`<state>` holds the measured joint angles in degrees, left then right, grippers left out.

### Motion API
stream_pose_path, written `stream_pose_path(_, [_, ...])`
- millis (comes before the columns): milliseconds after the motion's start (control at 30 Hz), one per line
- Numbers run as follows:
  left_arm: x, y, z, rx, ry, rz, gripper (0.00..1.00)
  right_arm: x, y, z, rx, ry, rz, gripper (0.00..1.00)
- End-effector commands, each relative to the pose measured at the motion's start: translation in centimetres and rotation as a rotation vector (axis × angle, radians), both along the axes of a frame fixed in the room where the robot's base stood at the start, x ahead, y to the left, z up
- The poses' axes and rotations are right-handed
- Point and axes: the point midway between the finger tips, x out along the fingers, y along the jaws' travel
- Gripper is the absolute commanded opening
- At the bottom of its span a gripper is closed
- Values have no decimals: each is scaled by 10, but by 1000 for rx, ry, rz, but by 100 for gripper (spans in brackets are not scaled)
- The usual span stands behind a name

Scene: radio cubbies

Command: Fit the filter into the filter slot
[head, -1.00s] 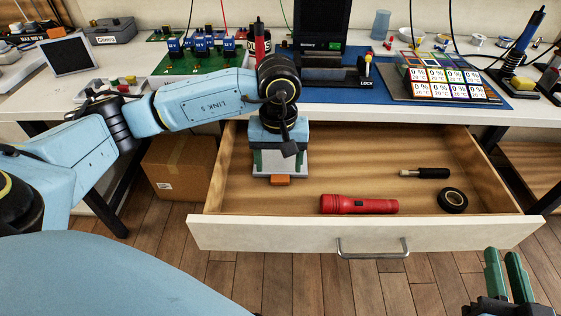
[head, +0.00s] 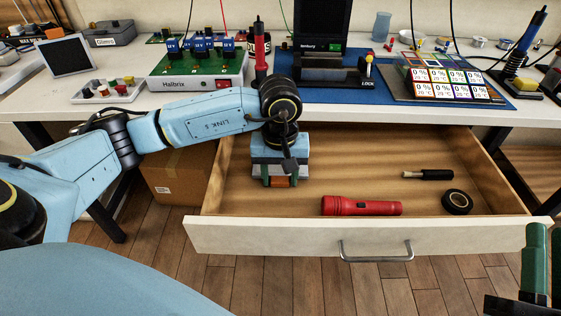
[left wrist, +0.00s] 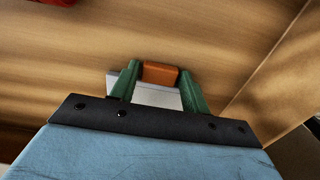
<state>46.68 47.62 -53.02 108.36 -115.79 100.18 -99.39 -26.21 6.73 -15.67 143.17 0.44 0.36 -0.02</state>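A small orange block (head: 279,182), apparently the filter's tab, is at the left side of the open drawer. In the left wrist view the orange tab (left wrist: 160,73) has a pale plate (left wrist: 155,96) next to it. My left gripper (head: 279,180) points down, its green fingers either side of the tab with slight gaps. It looks open, without a clear grip. The gripper (left wrist: 160,80) hides part of the plate. My right gripper (head: 549,260) is at the lower right edge, partly cut off, its fingers apart and empty. I cannot identify the filter slot.
The drawer (head: 300,235) also holds a red flashlight (head: 361,206), a black-handled tool (head: 428,174) and black tape (head: 457,201). On the bench above stand a Halbrix unit (head: 186,84), a monitor (head: 320,22) and a tile panel (head: 445,80).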

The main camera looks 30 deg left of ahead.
Motion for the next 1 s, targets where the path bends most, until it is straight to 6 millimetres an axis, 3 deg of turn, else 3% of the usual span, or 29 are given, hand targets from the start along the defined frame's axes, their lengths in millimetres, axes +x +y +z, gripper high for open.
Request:
stream_pose_path(33, [0, 0, 0, 0, 0, 0, 39, 0, 0, 0, 0, 0, 0, 18])
stream_pose_path(200, [0, 0, 0, 0, 0, 0, 17, 0, 0, 0, 0, 0, 0, 18])
stream_pose_path(633, [0, 0, 5, 0, -2, 0, 17, 2, 1, -3, -9, 29, -1, 18])
stream_pose_path(1000, [0, 0, 30, 0, -2, 0, 17, 16, -4, -48, -100, 311, -20, 18])
